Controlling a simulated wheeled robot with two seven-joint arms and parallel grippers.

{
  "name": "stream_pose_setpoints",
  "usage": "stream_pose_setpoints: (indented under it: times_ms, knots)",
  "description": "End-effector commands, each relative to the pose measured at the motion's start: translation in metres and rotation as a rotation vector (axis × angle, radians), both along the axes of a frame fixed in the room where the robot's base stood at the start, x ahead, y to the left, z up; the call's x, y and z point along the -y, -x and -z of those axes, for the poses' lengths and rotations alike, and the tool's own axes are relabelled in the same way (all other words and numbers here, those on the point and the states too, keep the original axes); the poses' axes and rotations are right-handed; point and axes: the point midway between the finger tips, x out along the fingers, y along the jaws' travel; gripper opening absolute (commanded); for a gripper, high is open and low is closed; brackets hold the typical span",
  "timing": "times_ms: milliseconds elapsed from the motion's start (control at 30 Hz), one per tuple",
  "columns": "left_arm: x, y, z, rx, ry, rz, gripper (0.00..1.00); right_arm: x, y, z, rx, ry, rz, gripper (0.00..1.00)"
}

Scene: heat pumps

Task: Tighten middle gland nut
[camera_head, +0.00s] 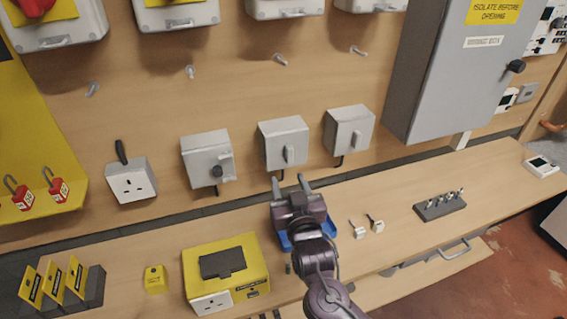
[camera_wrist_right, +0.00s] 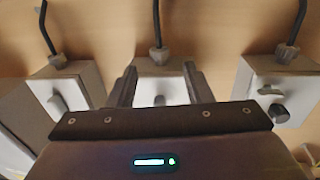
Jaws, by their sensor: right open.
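Three grey isolator boxes sit in a row on the wooden wall. The middle box (camera_head: 284,138) has a grey gland nut (camera_wrist_right: 158,55) with a black cable, seen in the right wrist view. My right gripper (camera_head: 289,183) is just below the middle box in the head view, its two fingers apart and pointing at the wall. In the right wrist view the open fingers (camera_wrist_right: 160,70) stand either side of the middle box (camera_wrist_right: 160,87), with the nut beyond the tips and nothing between them. I cannot tell the exact gap to the nut. My left gripper is not in view.
The left box (camera_head: 200,152) and right box (camera_head: 350,130) flank the middle one closely. On the bench are a blue tray (camera_head: 284,241) partly behind my arm, a yellow tester (camera_head: 240,255), small white parts (camera_head: 376,226) and a dark rack (camera_head: 438,207).

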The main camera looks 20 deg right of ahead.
Motion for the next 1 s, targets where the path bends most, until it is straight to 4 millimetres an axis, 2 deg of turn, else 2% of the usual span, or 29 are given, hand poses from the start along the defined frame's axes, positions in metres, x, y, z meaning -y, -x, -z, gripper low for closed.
stream_pose_setpoints:
  times_ms: [100,300,667,1000]
  knots:
    - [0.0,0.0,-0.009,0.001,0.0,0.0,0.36,0.002,-0.021,-0.004,0.002,0.001,0.002,0.46]
    - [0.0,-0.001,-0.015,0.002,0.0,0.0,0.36,0.004,-0.044,-0.002,0.002,0.001,0.002,0.46]
    - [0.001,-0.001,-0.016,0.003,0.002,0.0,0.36,0.004,-0.05,0.0,0.0,0.0,0.001,0.46]
    - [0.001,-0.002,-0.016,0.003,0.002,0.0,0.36,0.004,-0.05,0.0,0.0,0.0,0.001,0.01]
